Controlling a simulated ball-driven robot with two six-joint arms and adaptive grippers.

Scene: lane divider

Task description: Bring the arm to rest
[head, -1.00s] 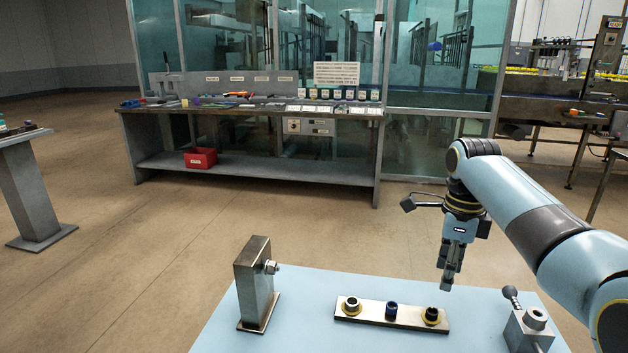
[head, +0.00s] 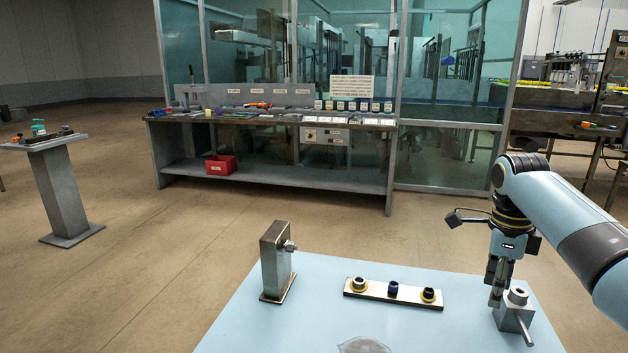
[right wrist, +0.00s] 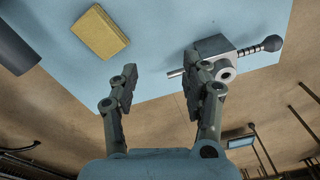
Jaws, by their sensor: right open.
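My right gripper (head: 497,287) is open and points down at the right side of the light blue table (head: 300,315). It also shows in the right wrist view (right wrist: 160,88), with two dark fingers spread apart and nothing between them. In the head view its fingertips overlap the left edge of a grey block with a round hole and a rod (head: 515,311). In the wrist view this block (right wrist: 212,55) lies behind the right fingertip, with a black ball knob (right wrist: 272,43) on its rod. I cannot tell if they touch. My left gripper is out of view.
A metal plate (head: 375,292) with several ring-like parts lies mid-table. An upright grey bracket (head: 275,265) stands left of it. A clear object (head: 362,345) is at the near edge. The wrist view shows a yellow block (right wrist: 98,32). A workbench (head: 275,178) stands beyond.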

